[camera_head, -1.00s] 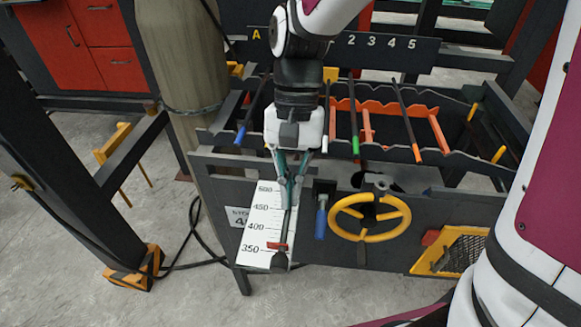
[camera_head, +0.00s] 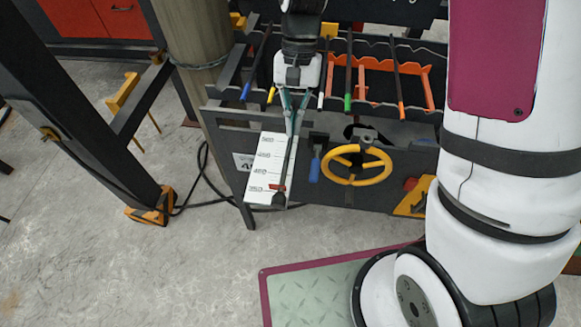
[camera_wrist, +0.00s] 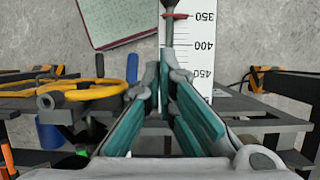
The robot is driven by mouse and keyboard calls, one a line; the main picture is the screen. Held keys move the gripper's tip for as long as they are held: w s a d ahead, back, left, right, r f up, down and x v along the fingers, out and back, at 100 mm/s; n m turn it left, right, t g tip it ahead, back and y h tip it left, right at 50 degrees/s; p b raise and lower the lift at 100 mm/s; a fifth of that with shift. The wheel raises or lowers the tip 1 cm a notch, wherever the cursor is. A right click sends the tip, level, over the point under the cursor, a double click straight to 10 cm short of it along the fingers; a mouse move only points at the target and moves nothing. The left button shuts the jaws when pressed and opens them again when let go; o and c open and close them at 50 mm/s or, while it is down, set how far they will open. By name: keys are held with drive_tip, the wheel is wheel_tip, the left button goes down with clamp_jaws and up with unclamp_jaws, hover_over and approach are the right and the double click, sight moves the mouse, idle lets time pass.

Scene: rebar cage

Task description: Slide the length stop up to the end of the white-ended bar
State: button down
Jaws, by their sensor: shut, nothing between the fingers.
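The length stop is a red piece (camera_head: 278,188) with a dark knob, at the 350 mark near the front end of the white scale (camera_head: 265,165). It also shows at the top of the wrist view (camera_wrist: 176,15). The white-ended bar (camera_head: 321,99) lies in the rack, its white tip just right of my gripper. My gripper (camera_head: 290,133) is shut and empty, pointing down over the scale's right edge. In the wrist view its teal fingers (camera_wrist: 163,75) are beside the dark rod that runs to the stop, with a gap to the red piece.
A yellow handwheel (camera_head: 356,165) and a blue handle (camera_head: 314,170) stand right of the scale. Bars with blue (camera_head: 246,91), green (camera_head: 347,103) and orange (camera_head: 402,111) ends lie in the rack. A dark post (camera_head: 75,110) stands at left.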

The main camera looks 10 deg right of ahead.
drive_tip(key=p+x, duration=0.1)
drive_tip(key=x, duration=0.8)
drive_tip(key=shift+f, duration=0.15)
drive_tip(key=s, duration=0.1)
drive_tip(key=s+p, duration=0.1)
drive_tip(key=s+a+p, duration=0.1)
drive_tip(key=shift+f, duration=0.3)
drive_tip(key=shift+s+a+f, duration=0.1)
drive_tip(key=shift+s, duration=0.4)
drive_tip(key=shift+s+a+p, duration=0.25)
drive_tip(key=shift+s+p, duration=0.3)
drive_tip(key=shift+s, duration=0.2)
drive_tip(key=shift+w, duration=0.1)
